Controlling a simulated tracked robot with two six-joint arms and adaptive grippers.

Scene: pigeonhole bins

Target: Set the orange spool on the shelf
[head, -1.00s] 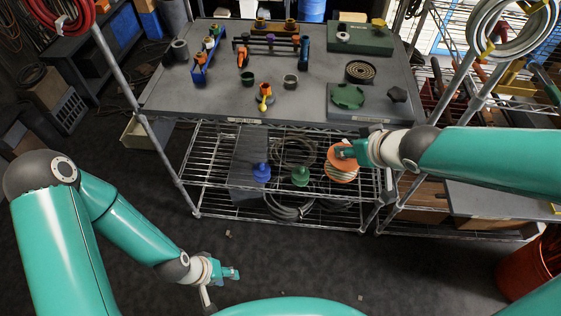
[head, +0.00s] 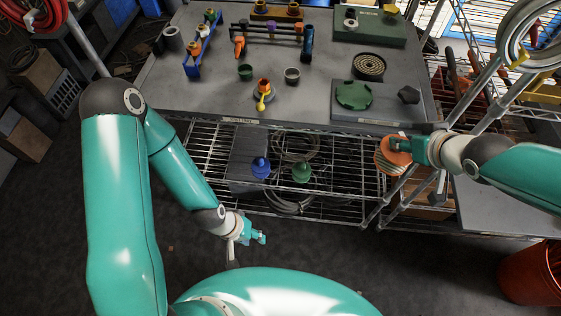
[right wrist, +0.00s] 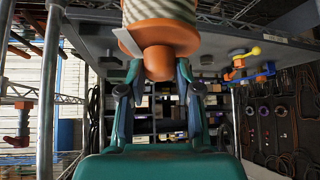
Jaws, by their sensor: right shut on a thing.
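The orange spool (head: 393,157), wound with pale cord, is in my right gripper (head: 408,147). The gripper is shut on the spool's orange end and holds it at the right front corner of the wire rack, just below the tabletop's edge. In the right wrist view the spool (right wrist: 158,35) sits between the two fingers (right wrist: 158,85), with a small white tag on it. The wire shelf (head: 335,185) under the tabletop holds a blue spool (head: 261,168) and a green spool (head: 302,172). My left gripper (head: 256,238) is low in front of the rack, away from the spools; its fingers are too small to judge.
The grey tabletop (head: 210,90) above the shelf carries several fittings and a green round part (head: 353,96). A coil of hose (head: 290,205) lies on the lower level. The rack's front right post stands close to the held spool. An orange bucket (head: 530,272) is at right.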

